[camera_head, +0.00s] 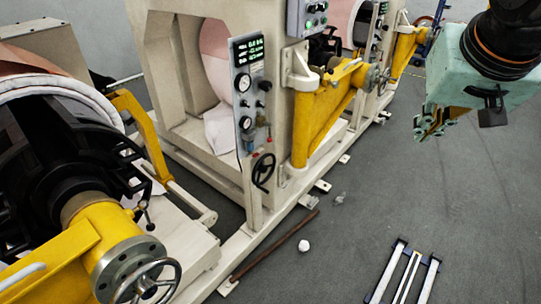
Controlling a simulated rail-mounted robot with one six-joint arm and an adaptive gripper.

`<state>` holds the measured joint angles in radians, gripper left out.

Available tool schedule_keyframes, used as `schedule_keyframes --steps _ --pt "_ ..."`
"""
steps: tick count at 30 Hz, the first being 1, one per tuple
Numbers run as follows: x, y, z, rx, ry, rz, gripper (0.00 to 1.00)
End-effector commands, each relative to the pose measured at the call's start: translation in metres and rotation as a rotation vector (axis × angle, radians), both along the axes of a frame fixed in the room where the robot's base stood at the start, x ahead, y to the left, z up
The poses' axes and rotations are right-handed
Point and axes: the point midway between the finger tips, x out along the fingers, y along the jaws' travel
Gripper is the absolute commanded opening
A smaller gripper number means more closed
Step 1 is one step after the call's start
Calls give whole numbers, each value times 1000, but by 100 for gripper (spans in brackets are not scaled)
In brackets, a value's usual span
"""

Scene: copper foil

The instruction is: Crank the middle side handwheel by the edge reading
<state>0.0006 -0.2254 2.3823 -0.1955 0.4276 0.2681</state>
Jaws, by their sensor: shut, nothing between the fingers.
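A black spoked handwheel (263,171) is mounted low on the post below the grey gauge panel (248,92), near the middle of the view. The panel has a small dark display with green readings (248,51), too small to read surely, with round gauges and knobs below. A silver handwheel (149,284) sits on a yellow arm at the lower left. Another metal handwheel (373,79) is on the yellow arm farther back. My gripper (430,124) hangs at the upper right, shut and empty, well apart from all the wheels.
The large beige machine frame (178,75) and yellow swing arm (320,118) stand left of my gripper. A rusty rod (275,246), a white crumpled ball (304,246) and blue-ended rails (408,273) lie on the grey floor. The floor at right is mostly clear.

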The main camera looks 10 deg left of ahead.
Motion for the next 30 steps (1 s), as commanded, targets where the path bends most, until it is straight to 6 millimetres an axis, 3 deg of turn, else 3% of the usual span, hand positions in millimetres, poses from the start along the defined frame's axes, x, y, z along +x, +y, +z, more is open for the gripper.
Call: schedule_keyframes --steps 12,30 --pt "98 5 -23 25 -87 -7 0" --pt "224 30 -74 108 -199 14 0"
